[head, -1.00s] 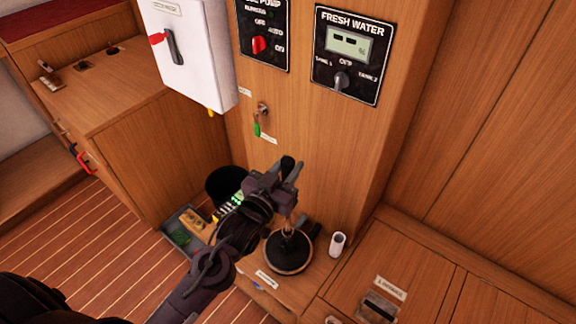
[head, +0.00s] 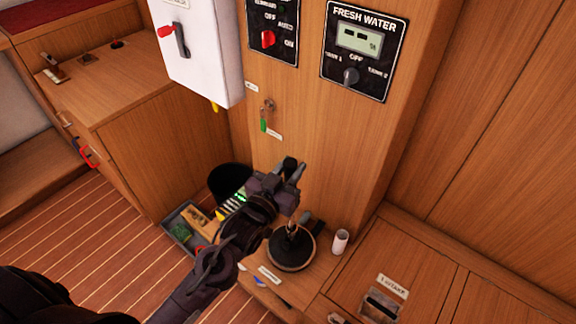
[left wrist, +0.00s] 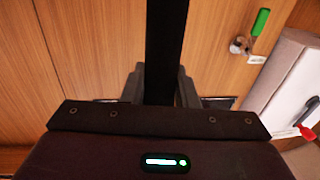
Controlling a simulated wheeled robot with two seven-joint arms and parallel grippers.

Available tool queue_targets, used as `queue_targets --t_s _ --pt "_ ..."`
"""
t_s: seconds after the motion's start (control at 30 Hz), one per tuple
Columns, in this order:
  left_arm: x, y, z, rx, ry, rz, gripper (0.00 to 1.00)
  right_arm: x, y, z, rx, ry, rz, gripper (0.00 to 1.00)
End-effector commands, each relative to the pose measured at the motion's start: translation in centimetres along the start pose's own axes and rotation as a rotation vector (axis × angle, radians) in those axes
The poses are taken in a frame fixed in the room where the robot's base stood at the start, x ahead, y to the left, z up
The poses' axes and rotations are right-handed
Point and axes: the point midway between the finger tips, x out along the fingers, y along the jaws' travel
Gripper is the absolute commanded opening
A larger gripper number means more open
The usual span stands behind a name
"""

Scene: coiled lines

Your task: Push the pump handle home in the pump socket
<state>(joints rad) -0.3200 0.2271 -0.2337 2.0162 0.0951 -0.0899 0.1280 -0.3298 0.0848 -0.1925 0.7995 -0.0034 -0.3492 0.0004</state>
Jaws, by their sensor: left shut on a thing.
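My left gripper (head: 289,172) is shut on the pump handle, a dark upright bar that shows between the fingers in the left wrist view (left wrist: 164,45). In the head view its black top shows just above the fingers, and a thin shaft runs down below them. The pump socket (head: 291,262) is a round black disc with a pale rim on the low wooden ledge, directly below the gripper. The shaft's lower end meets the raised middle of the socket; how deep it sits I cannot tell. My right gripper is not in view.
A white cup (head: 340,241) stands right of the socket. A black bucket (head: 228,180) and a grey tray (head: 178,226) with small items are to the left. A key with a green tag (head: 264,118) hangs on the wooden panel behind. The intake hatch (head: 385,285) is at lower right.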

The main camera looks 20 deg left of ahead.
Motion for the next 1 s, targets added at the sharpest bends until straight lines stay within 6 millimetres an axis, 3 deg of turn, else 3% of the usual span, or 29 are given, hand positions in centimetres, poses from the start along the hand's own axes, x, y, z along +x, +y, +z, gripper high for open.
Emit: queue_targets --t_s 0.03,0.1,1.0 --pt "-0.03 -0.06 1.38 0.002 -0.003 -0.001 0.00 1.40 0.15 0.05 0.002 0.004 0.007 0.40" --pt "-0.03 -0.06 1.53 0.002 -0.003 -0.002 0.00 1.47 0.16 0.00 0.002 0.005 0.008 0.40" --pt "-0.02 -0.07 1.22 0.002 -0.001 -0.001 0.00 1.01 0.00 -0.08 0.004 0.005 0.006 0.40"
